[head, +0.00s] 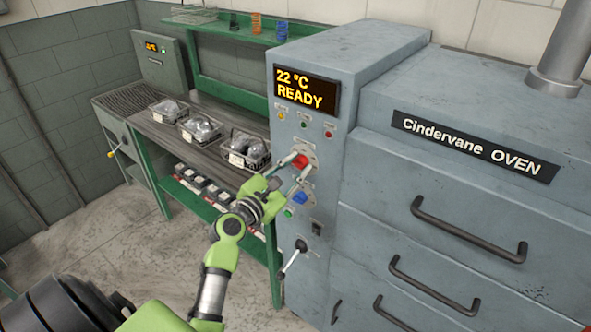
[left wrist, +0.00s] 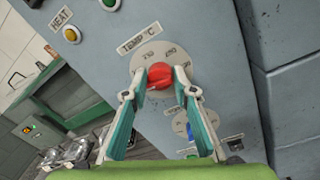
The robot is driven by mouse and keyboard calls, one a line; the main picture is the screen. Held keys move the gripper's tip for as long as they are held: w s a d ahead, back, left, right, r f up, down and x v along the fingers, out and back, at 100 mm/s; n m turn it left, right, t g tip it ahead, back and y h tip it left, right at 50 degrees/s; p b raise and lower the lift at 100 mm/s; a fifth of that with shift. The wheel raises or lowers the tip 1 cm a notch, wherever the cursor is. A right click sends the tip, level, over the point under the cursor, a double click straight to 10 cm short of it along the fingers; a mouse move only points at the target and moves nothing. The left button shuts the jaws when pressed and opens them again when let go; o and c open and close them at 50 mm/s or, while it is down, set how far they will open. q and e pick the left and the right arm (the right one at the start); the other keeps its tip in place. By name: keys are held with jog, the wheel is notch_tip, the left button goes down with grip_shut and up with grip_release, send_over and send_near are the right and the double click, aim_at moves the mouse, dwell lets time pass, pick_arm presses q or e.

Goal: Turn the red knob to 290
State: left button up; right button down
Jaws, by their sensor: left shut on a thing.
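The red knob (head: 300,161) sits on the front of the grey control panel, below the display. In the left wrist view the red knob (left wrist: 160,75) is on a round dial plate (left wrist: 150,55) under a label reading TEMP °C. Some dial numbers show, but the knob's pointer reading is too small to tell. My left gripper (head: 290,172) has its fingers on either side of the knob and is shut on it; its fingertips also show in the left wrist view (left wrist: 158,82). The display (head: 306,90) reads 22 °C READY. My right gripper is not in view.
A blue knob (head: 299,197) is just below the red one, with a green button (head: 289,212) and a lever (head: 294,257) lower down. Oven drawers with handles (head: 468,230) are at right. A green bench (head: 262,204) with wire baskets stands at left.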

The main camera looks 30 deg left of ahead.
pick_arm(q)
jog(key=m+b, duration=0.1)
jog(key=m, duration=0.2)
jog(key=m+b, duration=0.2)
jog(key=m, duration=0.2)
jog(key=m+b, duration=0.1)
jog(key=m, duration=0.2)
jog(key=shift+d+f+m+h+b, duration=0.1)
jog(key=shift+f+m+h+b, duration=0.2)
jog(key=shift+f+b, duration=0.1)
jog(key=m, duration=0.8)
jog(key=m+h+b, duration=0.1)
jog(key=m, duration=0.8)
jog(key=shift+a+h, duration=0.2)
jog(key=shift+h, duration=0.1)
jog(key=m+p, duration=0.1)
jog(key=m, duration=0.4)
jog(key=shift+a+m, duration=0.1)
jog(key=shift+m, duration=0.3)
jog(key=m+p, duration=0.2)
jog(key=m, duration=0.2)
jog(key=shift+r+m+g, duration=0.1)
jog(key=shift+m+g, duration=0.3)
